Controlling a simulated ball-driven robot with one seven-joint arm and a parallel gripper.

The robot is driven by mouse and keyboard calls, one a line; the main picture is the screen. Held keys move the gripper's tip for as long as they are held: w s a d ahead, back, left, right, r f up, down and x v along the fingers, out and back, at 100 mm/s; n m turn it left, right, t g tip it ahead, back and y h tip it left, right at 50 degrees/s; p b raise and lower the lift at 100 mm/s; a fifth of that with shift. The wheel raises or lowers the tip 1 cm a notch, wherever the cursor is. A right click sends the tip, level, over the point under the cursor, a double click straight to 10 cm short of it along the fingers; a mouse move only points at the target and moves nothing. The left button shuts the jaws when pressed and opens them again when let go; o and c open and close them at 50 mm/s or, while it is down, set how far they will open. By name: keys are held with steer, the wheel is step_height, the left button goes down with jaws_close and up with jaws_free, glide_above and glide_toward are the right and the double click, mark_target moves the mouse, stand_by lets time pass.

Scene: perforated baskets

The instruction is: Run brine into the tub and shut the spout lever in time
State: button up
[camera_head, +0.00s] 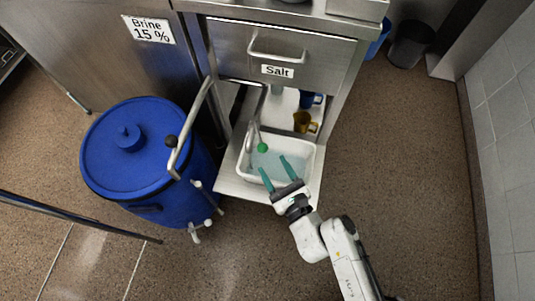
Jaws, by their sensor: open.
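A white tub (312,165) stands on a low shelf under the salt drawer. Pale blue-green liquid (270,163) shows in it; its exact level is hard to judge. A thin grey rod with a green ball (263,147) at its end reaches over the tub; I cannot tell if it is the spout lever. A bent metal bar (193,125) with a black knob (171,141) is beside the blue barrel. My gripper (272,163) has two teal fingers spread apart, with nothing visible between them. It is over the tub's near side, just below the green ball in the picture.
A blue lidded barrel (105,165) stands left, with white taps (196,232) low on its side. A "Brine 15 %" sign (148,29) is on the steel cabinet. The salt drawer (285,55) is above the shelf.

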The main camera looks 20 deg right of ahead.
mark_target(259, 135)
steer(key=shift+s+d, duration=0.15)
steer(key=shift+s, duration=1.4)
